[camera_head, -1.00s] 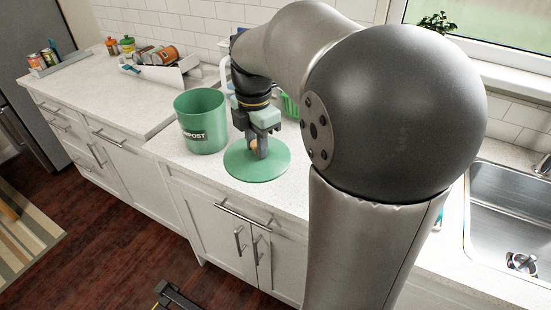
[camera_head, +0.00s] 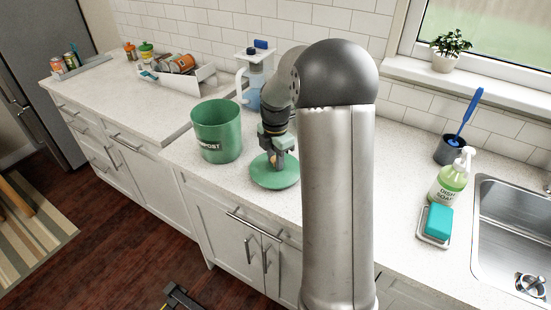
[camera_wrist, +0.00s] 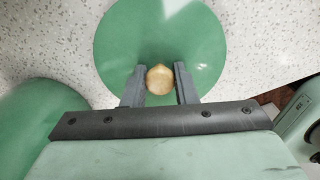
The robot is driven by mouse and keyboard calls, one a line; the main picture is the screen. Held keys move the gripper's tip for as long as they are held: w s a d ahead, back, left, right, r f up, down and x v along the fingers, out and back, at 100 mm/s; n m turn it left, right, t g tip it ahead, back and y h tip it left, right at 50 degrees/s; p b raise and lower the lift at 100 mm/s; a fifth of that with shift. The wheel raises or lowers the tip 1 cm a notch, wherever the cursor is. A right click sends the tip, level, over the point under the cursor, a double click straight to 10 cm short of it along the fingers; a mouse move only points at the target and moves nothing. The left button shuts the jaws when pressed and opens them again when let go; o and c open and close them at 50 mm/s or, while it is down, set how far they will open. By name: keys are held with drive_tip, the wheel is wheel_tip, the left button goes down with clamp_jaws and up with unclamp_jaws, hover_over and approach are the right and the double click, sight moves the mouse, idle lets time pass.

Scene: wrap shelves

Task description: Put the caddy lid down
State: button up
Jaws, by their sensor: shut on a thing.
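The caddy lid (camera_head: 264,180) is a flat green disc with a tan knob (camera_wrist: 160,79) at its centre. It is level, at or just above the counter beside the caddy; I cannot tell whether it touches. My gripper (camera_head: 277,161) is above the lid, its fingers pointing down. In the wrist view my gripper (camera_wrist: 159,86) has a finger on each side of the knob and is shut on it. The green compost caddy (camera_head: 218,130) stands open and upright to the left of the lid; its wall also shows in the wrist view (camera_wrist: 35,125).
A clear pitcher (camera_head: 252,82) stands behind the lid. A white bin (camera_head: 178,85) with cans is at the back left. Dish soap (camera_head: 450,183), a teal sponge (camera_head: 438,222) and the sink (camera_head: 512,225) are at the right. The counter's front edge is close to the lid.

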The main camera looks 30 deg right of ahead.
drive_tip(key=shift+f, duration=0.25)
drive_tip(key=shift+f, duration=0.1)
drive_tip(key=o, duration=1)
drive_tip(key=shift+o, duration=0.2)
wheel_tip(320, 180, up, 12)
drive_tip(key=s+a+f+m, duration=0.2)
drive_tip(key=s+a+m, duration=0.3)
drive_tip(key=s, duration=0.4)
drive_tip(key=s+a+f+m, duration=0.2)
drive_tip(key=s+a+m, duration=0.3)
drive_tip(key=s+m, duration=0.3)
drive_tip(key=s+a+f+m, duration=0.2)
drive_tip(key=s+a+m, duration=0.3)
drive_tip(key=s, duration=0.5)
drive_tip(key=shift+a+f+m+t+b, duration=0.15)
drive_tip(key=shift+a+m+t+b, duration=0.25)
drive_tip(key=shift+m, duration=0.5)
drive_tip(key=shift+d, duration=0.1)
